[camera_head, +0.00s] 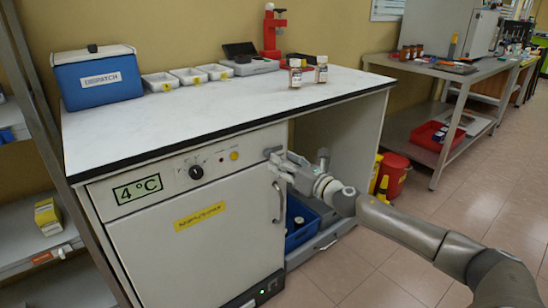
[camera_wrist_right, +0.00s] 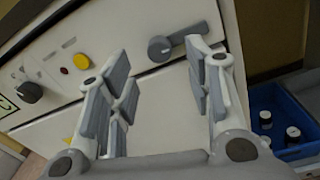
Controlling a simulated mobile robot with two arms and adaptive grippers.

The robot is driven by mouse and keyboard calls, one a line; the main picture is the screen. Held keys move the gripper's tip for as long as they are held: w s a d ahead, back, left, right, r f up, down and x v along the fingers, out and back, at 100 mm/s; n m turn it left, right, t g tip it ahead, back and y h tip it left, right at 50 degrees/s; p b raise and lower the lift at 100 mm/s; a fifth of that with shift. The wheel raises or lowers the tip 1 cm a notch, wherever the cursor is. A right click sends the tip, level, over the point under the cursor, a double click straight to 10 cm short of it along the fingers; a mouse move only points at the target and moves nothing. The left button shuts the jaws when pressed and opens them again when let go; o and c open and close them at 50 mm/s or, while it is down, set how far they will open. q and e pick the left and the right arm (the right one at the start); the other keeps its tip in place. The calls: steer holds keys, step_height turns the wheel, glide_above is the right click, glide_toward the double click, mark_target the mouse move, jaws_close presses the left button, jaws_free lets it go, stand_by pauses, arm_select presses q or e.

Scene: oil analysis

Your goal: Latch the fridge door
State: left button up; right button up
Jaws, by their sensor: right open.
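The white fridge (camera_head: 195,240) stands under the counter, marked "4 °C", with its door looking flush with the front. A vertical handle (camera_head: 278,203) is on the door's right side. The latch (camera_wrist_right: 160,48), a grey round knob with a lever, sits at the upper right of the fridge front. In the right wrist view its lever points right and slightly up. It also shows partly in the head view (camera_head: 271,151), beside my right gripper. My right gripper (camera_head: 283,163) is open and empty; in the right wrist view (camera_wrist_right: 155,72) its fingers spread below the latch. My left gripper is out of view.
The counter (camera_head: 215,108) holds a blue box (camera_head: 97,78), white trays and two small bottles. A blue bin (camera_head: 300,222) with bottles stands right of the fridge. Red and yellow containers (camera_head: 392,174) are farther right. The floor at right is clear.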

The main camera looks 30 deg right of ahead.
mark_target(275, 152)
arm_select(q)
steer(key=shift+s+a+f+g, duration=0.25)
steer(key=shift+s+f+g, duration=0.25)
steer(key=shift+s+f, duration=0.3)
arm_select(e)
steer(key=shift+w+a, duration=0.15)
steer(key=shift+w, duration=1)
steer(key=shift+w+a, duration=0.1)
steer(key=shift+w, duration=1.05)
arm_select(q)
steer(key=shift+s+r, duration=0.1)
arm_select(e)
jaws_close()
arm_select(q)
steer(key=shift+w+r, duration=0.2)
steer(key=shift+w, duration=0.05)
